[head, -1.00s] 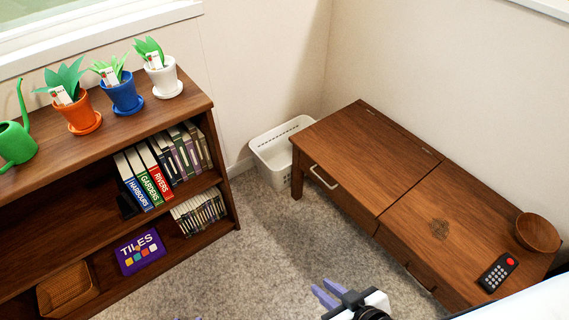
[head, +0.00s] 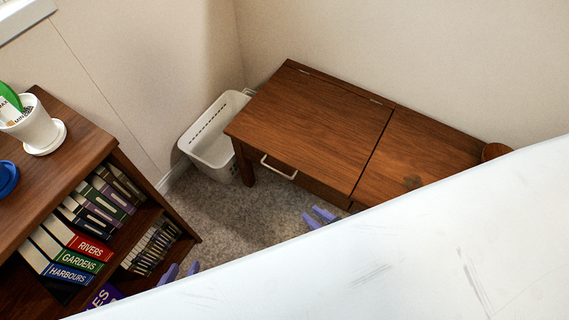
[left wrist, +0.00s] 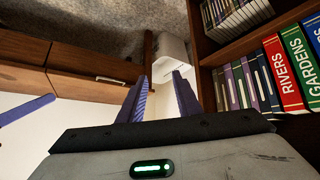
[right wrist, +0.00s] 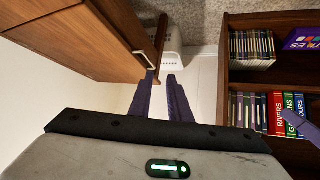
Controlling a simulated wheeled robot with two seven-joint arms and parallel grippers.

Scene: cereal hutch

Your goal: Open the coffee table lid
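The wooden coffee table (head: 420,150) stands against the back wall. Its lid (head: 310,125) is the left part of the top and lies flat, closed, with hinges along the back edge. A pale bar handle (head: 279,167) sits at its front left; it also shows in the left wrist view (left wrist: 110,80) and right wrist view (right wrist: 143,58). My right gripper (head: 319,216) is open with a narrow gap, in front of the table and right of the handle. My left gripper (head: 181,271) is open and empty by the bookshelf. Neither touches the handle.
A white basket (head: 212,140) stands left of the table. A bookshelf (head: 75,130) with books and a white pot (head: 35,130) is at left. A wooden bowl (head: 494,151) is on the table's right end. Carpet between is clear. A large pale surface covers the lower right.

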